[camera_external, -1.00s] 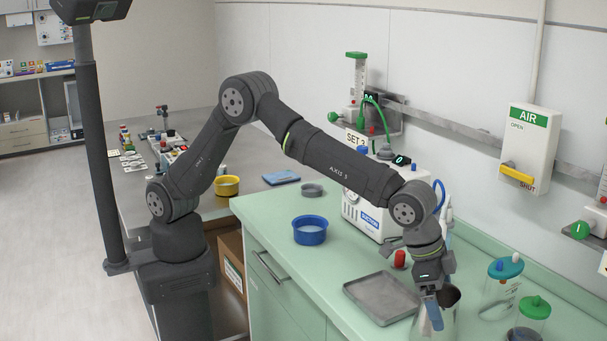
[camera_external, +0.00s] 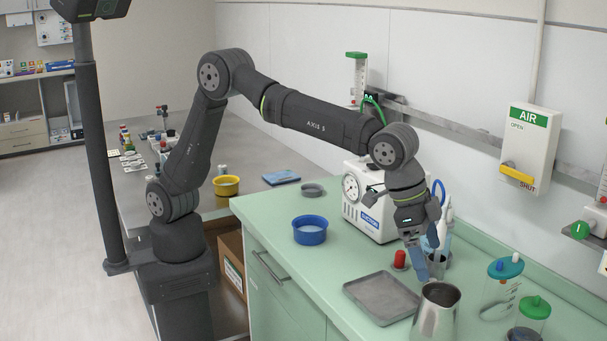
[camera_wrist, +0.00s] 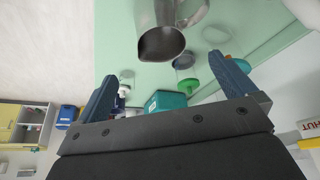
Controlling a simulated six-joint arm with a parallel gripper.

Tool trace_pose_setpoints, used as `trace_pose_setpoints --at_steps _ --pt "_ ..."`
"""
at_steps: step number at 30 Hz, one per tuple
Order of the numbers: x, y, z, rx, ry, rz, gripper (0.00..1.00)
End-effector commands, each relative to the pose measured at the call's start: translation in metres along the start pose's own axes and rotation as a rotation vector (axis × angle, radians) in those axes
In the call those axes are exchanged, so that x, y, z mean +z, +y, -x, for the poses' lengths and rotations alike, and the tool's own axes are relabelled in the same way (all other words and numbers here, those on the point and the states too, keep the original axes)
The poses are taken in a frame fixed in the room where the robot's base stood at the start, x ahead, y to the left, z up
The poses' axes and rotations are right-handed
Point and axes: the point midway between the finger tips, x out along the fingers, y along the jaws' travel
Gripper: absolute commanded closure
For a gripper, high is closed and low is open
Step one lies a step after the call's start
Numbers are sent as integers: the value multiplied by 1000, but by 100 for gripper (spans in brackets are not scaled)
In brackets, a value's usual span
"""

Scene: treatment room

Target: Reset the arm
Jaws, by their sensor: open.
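My gripper (camera_external: 428,262) hangs above the green counter (camera_external: 272,218), past the far end of the grey tray. Its jaws are open, and the wrist view shows the two blue fingers apart with nothing between their tips. A steel jug (camera_external: 436,312) stands on the counter's near edge, just below and in front of the gripper. The jug also shows in the wrist view (camera_wrist: 165,25), beyond the fingers and apart from them. My arm is raised and bent at the elbow.
A grey tray (camera_external: 362,309) lies left of the jug. A red-topped item (camera_external: 400,260) and the white suction unit (camera_external: 368,217) stand behind it. Jars with teal (camera_external: 505,268) and green (camera_external: 536,307) lids stand at right. A blue bowl (camera_external: 310,237) sits farther left, with clear counter around it.

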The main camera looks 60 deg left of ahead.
Motion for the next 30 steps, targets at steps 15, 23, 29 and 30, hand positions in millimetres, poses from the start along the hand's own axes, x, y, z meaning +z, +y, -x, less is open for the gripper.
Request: trace_pose_setpoints --at_steps 15,23,29,30 --pt "0 0 -72 -1 -3 0 0" --pt "1 0 -122 -1 -2 1 0" --pt "-9 0 -100 0 3 0 0" --pt "-10 0 -98 0 2 0 0"
